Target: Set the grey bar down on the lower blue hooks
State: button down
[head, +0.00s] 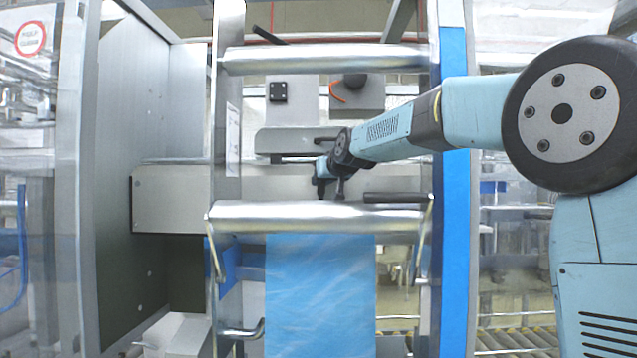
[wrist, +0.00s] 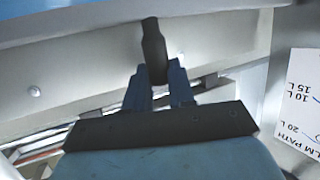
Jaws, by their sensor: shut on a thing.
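A short dark grey bar (head: 395,197) shows in the head view just above the lower silver roller, toward its right end. My gripper (head: 331,188) is left of it, pointing down and small in that view. In the wrist view my gripper (wrist: 162,88) has its blue fingers shut on a dark bar (wrist: 153,45) that stands out beyond the fingertips. Blue brackets sit below the roller, one at the left (head: 225,262); their hook shapes are hard to make out. I see no contact between the bar and these brackets.
The lower silver roller (head: 315,214) carries a hanging blue film (head: 320,300). An upper silver roller (head: 325,58) spans the frame above. A blue post (head: 455,200) stands at the right, and a grey panel (head: 140,150) at the left. A white label (wrist: 300,100) shows in the wrist view.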

jog(key=shift+w+f, duration=0.25)
jog(key=shift+f, duration=0.05)
jog(key=c, duration=1)
grip_release()
jog(key=shift+o, duration=0.2)
jog(key=v, duration=1.2)
